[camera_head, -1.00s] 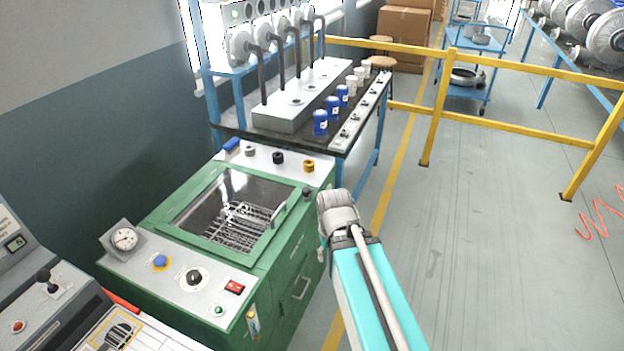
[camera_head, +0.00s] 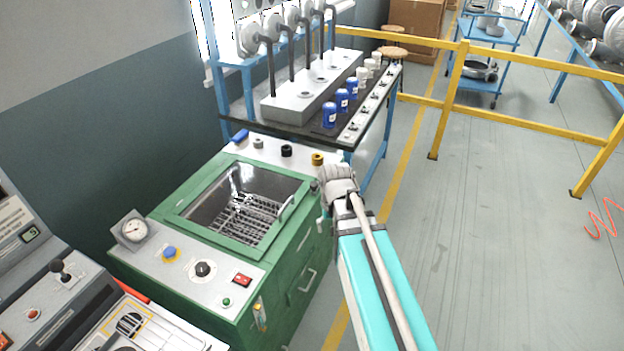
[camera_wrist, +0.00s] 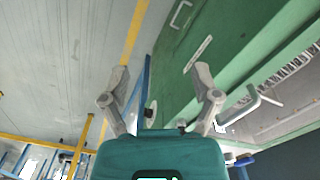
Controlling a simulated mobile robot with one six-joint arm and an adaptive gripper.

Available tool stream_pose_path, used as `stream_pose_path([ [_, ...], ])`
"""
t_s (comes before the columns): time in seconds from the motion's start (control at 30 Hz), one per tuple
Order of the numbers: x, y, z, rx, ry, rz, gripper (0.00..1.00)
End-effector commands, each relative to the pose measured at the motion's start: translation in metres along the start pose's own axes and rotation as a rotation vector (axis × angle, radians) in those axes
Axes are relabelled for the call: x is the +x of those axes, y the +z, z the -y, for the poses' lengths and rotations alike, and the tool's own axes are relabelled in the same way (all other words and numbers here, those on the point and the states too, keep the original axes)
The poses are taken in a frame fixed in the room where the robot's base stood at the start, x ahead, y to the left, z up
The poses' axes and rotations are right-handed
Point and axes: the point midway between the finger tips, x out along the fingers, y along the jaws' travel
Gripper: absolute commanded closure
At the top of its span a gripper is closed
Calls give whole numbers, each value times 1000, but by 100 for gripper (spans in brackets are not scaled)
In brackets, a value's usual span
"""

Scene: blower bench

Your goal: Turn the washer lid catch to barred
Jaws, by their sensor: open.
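The green washer (camera_head: 185,205) stands left of my arm in the head view. Its framed glass lid is down, with a bar handle (camera_head: 287,208) that also shows in the wrist view (camera_wrist: 240,108). A small dark knob (camera_head: 314,187) by the lid's right edge may be the catch; its setting is too small to read. My gripper (camera_wrist: 160,78) is open and empty in the wrist view, its fingers spread near the washer's green side. In the head view my wrist hides most of it, beside the washer's far right corner.
The washer's front panel carries a gauge (camera_head: 132,229), a black dial (camera_head: 204,269) and a red switch (camera_head: 242,280). Behind stands a bench (camera_head: 290,128) with blue canisters (camera_head: 329,115). A yellow rail (camera_head: 448,100) crosses the back.

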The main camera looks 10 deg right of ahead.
Motion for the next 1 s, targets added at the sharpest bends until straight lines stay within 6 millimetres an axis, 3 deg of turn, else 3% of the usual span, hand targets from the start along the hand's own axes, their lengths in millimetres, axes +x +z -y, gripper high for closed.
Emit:
stream_pose_path([
  [0.03,-14,-25,4,44,0,0,20],
  [0.3,-60,-130,21,357,0,0,20],
  [0.5,-87,-197,32,575,-1,0,20],
  [0.7,-100,-233,37,705,-1,0,20],
  [1.0,-101,-240,38,744,-1,0,20],
])
